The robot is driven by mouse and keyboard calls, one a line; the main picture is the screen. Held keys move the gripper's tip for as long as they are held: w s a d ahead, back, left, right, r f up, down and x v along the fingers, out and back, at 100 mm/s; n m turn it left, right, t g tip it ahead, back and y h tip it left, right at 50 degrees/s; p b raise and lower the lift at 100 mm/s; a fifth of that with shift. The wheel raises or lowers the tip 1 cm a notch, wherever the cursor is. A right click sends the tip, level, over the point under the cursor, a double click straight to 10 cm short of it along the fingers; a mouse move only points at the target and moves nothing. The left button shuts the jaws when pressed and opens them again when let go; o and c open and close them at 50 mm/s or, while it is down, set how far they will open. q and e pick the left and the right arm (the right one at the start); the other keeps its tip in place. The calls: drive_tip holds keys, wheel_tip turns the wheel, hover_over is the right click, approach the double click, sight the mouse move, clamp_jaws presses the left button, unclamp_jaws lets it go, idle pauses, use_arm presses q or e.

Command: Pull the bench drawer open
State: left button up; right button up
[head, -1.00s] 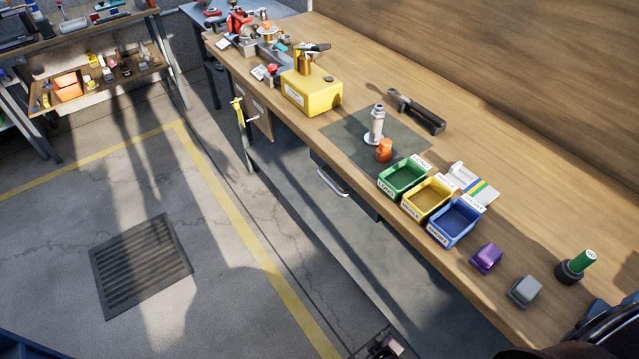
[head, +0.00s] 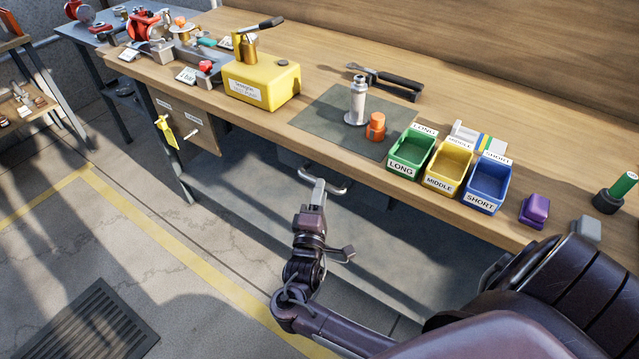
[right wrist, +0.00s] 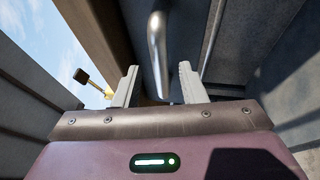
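The bench drawer's curved metal handle (head: 338,187) sits under the bench's front edge, below the grey-green mat. The drawer's dark front is mostly in shadow, and I cannot tell from it whether the drawer stands out at all. My right gripper (head: 318,187) is at the handle, reaching up from below. In the right wrist view the gripper (right wrist: 158,70) is open, its two pale fingers apart. The handle bar (right wrist: 157,45) shows between them, with a gap on each side. My left gripper is not in view.
On the workbench (head: 340,60) stand a yellow box (head: 262,85), an orange cap (head: 376,126) and green (head: 410,155), yellow (head: 447,168) and blue (head: 487,186) bins near the front edge. A yellow tag hangs from the cabinet (head: 185,120) at left. The floor before the bench is clear.

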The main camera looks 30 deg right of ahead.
drive_tip(key=shift+x, duration=1.75)
drive_tip(key=shift+c, duration=0.2)
clamp_jaws()
